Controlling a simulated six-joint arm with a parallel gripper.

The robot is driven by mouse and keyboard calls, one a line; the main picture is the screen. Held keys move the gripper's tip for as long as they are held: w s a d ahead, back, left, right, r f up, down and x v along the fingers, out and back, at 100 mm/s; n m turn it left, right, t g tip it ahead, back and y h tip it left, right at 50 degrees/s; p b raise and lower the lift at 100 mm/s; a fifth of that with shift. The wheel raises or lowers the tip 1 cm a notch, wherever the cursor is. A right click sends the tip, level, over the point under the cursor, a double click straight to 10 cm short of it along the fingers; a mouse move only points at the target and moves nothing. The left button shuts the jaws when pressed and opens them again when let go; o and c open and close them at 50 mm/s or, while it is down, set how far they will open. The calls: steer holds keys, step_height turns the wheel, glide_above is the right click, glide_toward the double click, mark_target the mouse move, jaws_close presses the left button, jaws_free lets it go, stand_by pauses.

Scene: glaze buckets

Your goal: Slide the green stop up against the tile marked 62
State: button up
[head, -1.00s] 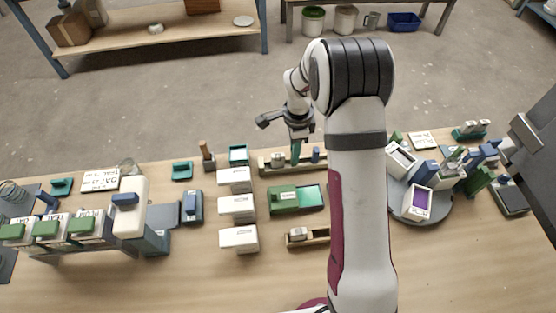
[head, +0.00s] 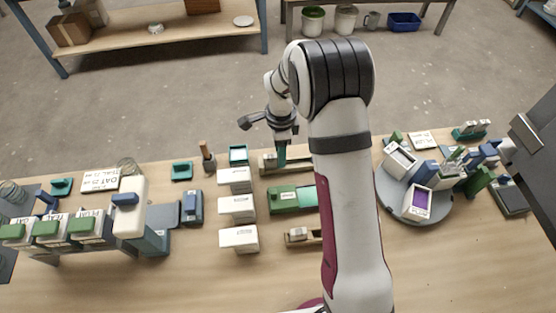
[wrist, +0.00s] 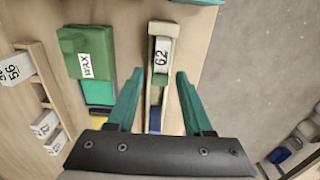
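The tile marked 62 (wrist: 161,55) stands in a narrow wooden rail (wrist: 149,88) in the wrist view. A dull green part shows at the tile's lower side; I cannot tell whether it is the separate green stop. A blue block (wrist: 156,120) sits in the rail nearer my palm. My gripper (wrist: 156,88) is open, its teal fingers apart on either side of the rail, with nothing pinched. In the head view my gripper (head: 281,157) is at the far rail (head: 266,166), and my arm hides the rail's right part.
A green box marked WAX (wrist: 86,52) stands close beside the rail. Another wooden rail with several numbered tiles (wrist: 45,123) lies further left in the wrist view. White boxes (head: 237,208) stand left of the rails, and a loaded round turntable (head: 400,206) stands right.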

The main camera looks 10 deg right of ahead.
step_height(320, 180, up, 6)
steer(key=shift+r, duration=0.5)
steer(key=shift+s+r, duration=0.1)
steer(key=s+r+n+y, duration=0.1)
steer(key=s+r+n, duration=0.35)
steer(key=s, duration=0.55)
steer(key=s+r+n, duration=0.4)
steer(key=s+r, duration=0.2)
steer(key=s, duration=0.4)
steer(key=s+a+n, duration=0.1)
steer(key=s+n, duration=0.3)
steer(key=s, duration=0.6)
steer(key=shift+s+f+y, duration=0.25)
steer(key=shift+f+y, duration=0.15)
steer(key=shift+f, duration=0.05)
